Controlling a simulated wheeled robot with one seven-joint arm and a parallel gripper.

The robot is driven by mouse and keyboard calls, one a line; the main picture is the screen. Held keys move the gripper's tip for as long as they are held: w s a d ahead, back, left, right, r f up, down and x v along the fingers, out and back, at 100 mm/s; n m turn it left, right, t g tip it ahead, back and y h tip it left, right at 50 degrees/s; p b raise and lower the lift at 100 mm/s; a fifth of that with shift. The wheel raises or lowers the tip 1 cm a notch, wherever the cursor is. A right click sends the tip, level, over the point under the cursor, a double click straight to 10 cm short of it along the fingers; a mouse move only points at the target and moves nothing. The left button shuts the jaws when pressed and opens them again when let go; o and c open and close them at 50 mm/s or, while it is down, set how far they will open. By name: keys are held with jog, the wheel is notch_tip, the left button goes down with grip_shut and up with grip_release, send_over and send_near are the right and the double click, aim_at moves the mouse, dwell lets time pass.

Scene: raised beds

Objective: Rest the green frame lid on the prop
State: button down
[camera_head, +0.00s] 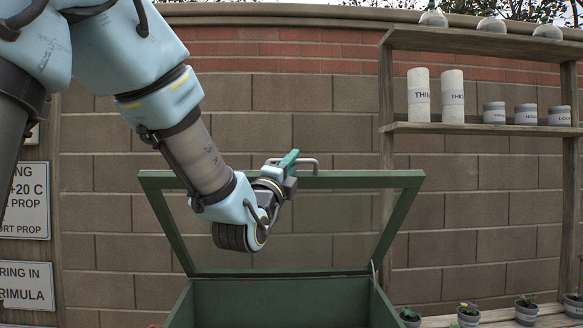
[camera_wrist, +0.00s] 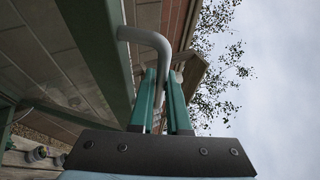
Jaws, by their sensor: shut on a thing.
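The green frame lid (camera_head: 401,222) stands raised and tilted above its green box (camera_head: 275,305), its clear pane showing the wall behind. A grey bar handle (camera_head: 314,163) sits on its top rail. My gripper (camera_head: 289,162) is at that rail, closed on the handle. In the wrist view the teal fingers of my gripper (camera_wrist: 164,82) lie on either side of the grey handle (camera_wrist: 150,37), beside the green lid rail (camera_wrist: 100,55). A small pale piece (camera_head: 374,269) shows at the box's right rear corner; I cannot tell whether it is the prop.
A wooden shelf (camera_head: 470,128) at the right holds white cylinders (camera_head: 418,95) and grey pots (camera_head: 494,112). Several potted plants (camera_head: 469,314) stand low at the right. Signs (camera_head: 25,200) hang at the left. A block wall (camera_head: 440,180) closes the back.

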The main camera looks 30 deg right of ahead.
jog(key=c, duration=0.9)
grip_release()
jog(key=shift+o, duration=0.3)
jog(key=b+v, duration=0.2)
jog(key=v, duration=0.6)
jog(key=shift+a+f+b, duration=0.25)
jog(key=shift+f+b, duration=0.05)
jog(key=shift+b+v, duration=0.9)
jog(key=shift+c, duration=0.2)
jog(key=shift+s+a+r, duration=0.1)
jog(key=shift+a+r, duration=0.1)
jog(key=shift+r, duration=0.05)
